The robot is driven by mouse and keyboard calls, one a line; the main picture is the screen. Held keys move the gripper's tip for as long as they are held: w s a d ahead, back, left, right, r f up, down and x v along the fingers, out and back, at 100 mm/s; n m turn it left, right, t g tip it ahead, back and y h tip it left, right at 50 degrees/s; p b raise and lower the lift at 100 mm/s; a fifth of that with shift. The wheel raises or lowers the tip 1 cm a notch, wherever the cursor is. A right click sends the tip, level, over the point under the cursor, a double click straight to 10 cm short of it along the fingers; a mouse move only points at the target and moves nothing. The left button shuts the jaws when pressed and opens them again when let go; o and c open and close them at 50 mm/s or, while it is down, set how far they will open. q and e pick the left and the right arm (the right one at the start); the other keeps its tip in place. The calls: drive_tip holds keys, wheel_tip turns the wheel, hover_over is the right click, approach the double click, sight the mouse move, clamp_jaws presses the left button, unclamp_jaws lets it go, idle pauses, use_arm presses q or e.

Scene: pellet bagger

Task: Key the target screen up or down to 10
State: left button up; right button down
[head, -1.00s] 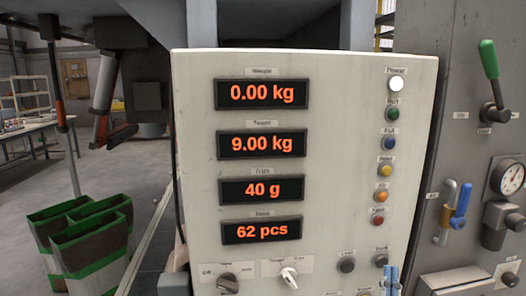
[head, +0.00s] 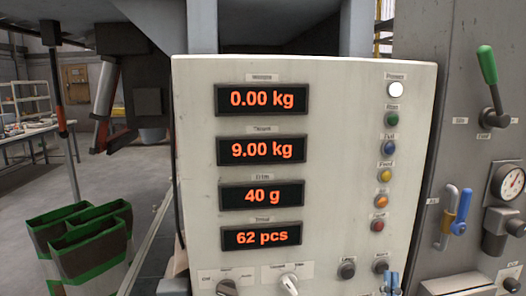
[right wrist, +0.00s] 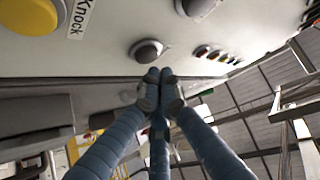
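The second screen (head: 261,150) on the pale control panel reads 9.00 kg; its small label is blurred. Low on the panel are two dark round buttons, a left one (head: 347,270) and a right one (head: 381,267); their labels are hard to read. A white-handled selector (head: 289,283) is left of them. My right gripper (head: 390,278) shows blue fingers at the bottom edge, just below the right button. In the right wrist view its fingertips (right wrist: 153,80) are together, close below a dark button (right wrist: 147,52); contact is unclear. My left gripper is not in view.
Other screens read 0.00 kg (head: 261,99), 40 g (head: 261,195) and 62 pcs (head: 261,236). A white lamp (head: 395,89) is lit above several coloured buttons. A green-handled lever (head: 487,65) and a gauge (head: 507,182) are right. Green-rimmed bins (head: 78,235) stand left.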

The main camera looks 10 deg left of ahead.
drive_tip(key=shift+w+h, duration=0.1)
drive_tip(key=shift+h, duration=0.2)
drive_tip(key=shift+w+a, duration=0.15)
drive_tip(key=shift+w, duration=0.2)
drive_tip(key=shift+w+a+b, duration=0.1)
drive_tip(key=shift+w+b, duration=0.15)
drive_tip(key=shift+b, duration=0.1)
idle(0.6)
drive_tip(key=shift+s, duration=0.15)
drive_tip(key=shift+s+d+p, duration=0.25)
drive_tip(key=shift+s+p, duration=0.1)
drive_tip(key=shift+s, duration=0.2)
drive_tip(key=s+d+p, duration=0.2)
drive_tip(key=s, duration=0.3)
drive_tip(key=shift+s, duration=0.35)
